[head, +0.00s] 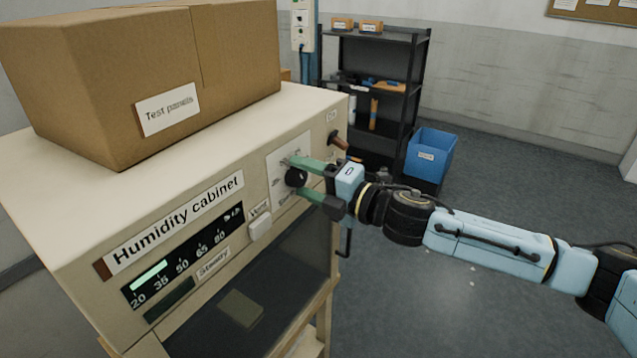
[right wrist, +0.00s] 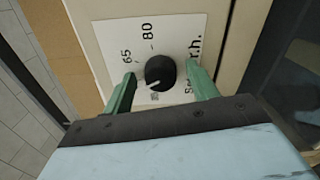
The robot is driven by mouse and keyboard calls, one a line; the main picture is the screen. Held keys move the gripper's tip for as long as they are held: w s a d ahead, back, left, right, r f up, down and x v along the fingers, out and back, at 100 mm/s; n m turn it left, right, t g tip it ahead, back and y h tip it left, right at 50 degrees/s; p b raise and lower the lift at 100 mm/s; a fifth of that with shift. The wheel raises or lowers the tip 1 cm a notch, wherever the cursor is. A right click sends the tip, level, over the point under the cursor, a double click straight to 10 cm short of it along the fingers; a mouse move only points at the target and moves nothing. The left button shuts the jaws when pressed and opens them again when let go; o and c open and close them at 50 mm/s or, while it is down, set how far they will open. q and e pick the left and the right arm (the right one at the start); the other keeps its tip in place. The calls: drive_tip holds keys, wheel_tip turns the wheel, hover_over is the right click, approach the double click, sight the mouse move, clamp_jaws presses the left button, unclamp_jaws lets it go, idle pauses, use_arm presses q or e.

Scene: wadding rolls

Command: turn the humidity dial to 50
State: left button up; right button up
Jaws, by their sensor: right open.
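The humidity dial (head: 296,177) is a black round knob on a white plate on the front of the humidity cabinet (head: 250,185). It also shows in the right wrist view (right wrist: 160,72), where its white pointer slants to the lower left, below the 65 mark. The number nearest the pointer is too unclear to read. My right gripper (head: 299,180) is open, with its green fingers on either side of the dial; a small gap shows beside the knob. The cabinet's display (head: 185,255) has a green bar lit from 20 to about 35. My left gripper is out of view.
A cardboard box (head: 225,75) labelled "Test panels" stands on the cabinet. A white button (head: 260,228) and a brown knob (head: 337,141) flank the dial plate. A black shelf (head: 380,85) and a blue bin (head: 430,157) stand behind. Floor to the right is clear.

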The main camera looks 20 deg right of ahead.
drive_tip(key=b+v, duration=0.7)
drive_tip(key=v, duration=0.6)
drive_tip(key=shift+s, duration=0.1)
drive_tip(key=shift+d, duration=0.1)
